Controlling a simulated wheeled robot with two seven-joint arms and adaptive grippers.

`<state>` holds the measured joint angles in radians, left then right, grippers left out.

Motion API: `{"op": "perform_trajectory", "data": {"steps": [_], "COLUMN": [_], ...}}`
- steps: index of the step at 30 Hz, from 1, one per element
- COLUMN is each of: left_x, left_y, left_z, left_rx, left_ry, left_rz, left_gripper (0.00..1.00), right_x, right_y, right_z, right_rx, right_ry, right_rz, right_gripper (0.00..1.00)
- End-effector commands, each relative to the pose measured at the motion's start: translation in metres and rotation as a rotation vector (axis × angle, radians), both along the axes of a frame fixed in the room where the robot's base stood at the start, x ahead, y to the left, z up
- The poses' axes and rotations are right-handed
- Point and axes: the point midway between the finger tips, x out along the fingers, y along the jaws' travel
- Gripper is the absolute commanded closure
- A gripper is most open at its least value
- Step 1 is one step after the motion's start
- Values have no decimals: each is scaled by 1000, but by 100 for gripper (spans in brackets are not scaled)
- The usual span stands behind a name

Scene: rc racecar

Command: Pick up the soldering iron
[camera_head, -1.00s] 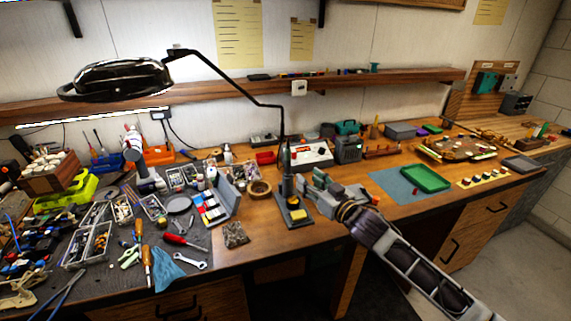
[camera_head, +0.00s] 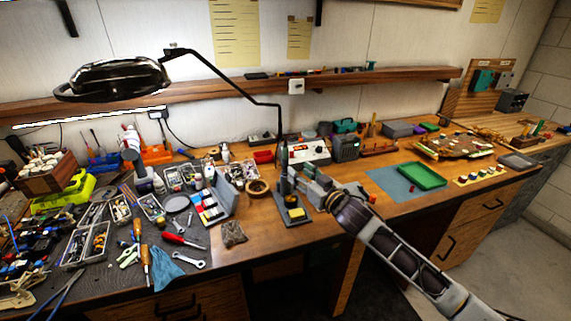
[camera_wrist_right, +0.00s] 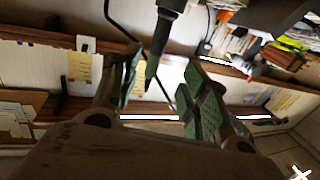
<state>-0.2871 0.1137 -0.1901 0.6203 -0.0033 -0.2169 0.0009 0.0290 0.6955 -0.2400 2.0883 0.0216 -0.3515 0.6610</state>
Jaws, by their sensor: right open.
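The soldering iron (camera_head: 285,172) stands upright in its stand (camera_head: 293,213), which has a yellow pad and sits near the front middle of the bench. My right gripper (camera_head: 300,179) reaches in from the lower right and is right beside the iron. In the right wrist view, my right gripper (camera_wrist_right: 165,88) is open, with green pads on its fingers. A dark tapered rod, which looks like the soldering iron (camera_wrist_right: 162,38), shows between the spread fingers; whether it touches either pad I cannot tell. My left gripper is not in view.
A white soldering station (camera_head: 309,152) stands behind the iron. A roll of tape (camera_head: 257,188) and a blue-grey organiser (camera_head: 215,205) are to the left. The lamp's thin arm (camera_head: 278,125) drops behind the iron. A green tray (camera_head: 422,177) lies to the right.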

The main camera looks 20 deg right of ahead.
Motion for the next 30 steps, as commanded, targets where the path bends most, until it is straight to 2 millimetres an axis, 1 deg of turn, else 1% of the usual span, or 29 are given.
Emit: {"op": "perform_trajectory", "data": {"steps": [18,24,30], "left_x": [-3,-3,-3], "left_y": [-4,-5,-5], "left_z": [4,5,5], "left_rx": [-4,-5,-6], "left_ry": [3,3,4], "left_rz": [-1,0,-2], "left_gripper": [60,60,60], "right_x": [40,47,47], "right_y": [12,14,14], "right_z": [1,1,1], "right_rx": [0,-1,-1], "right_ry": [-2,-1,-1], "right_rz": [0,0,0], "right_gripper": [55,55,55]}}
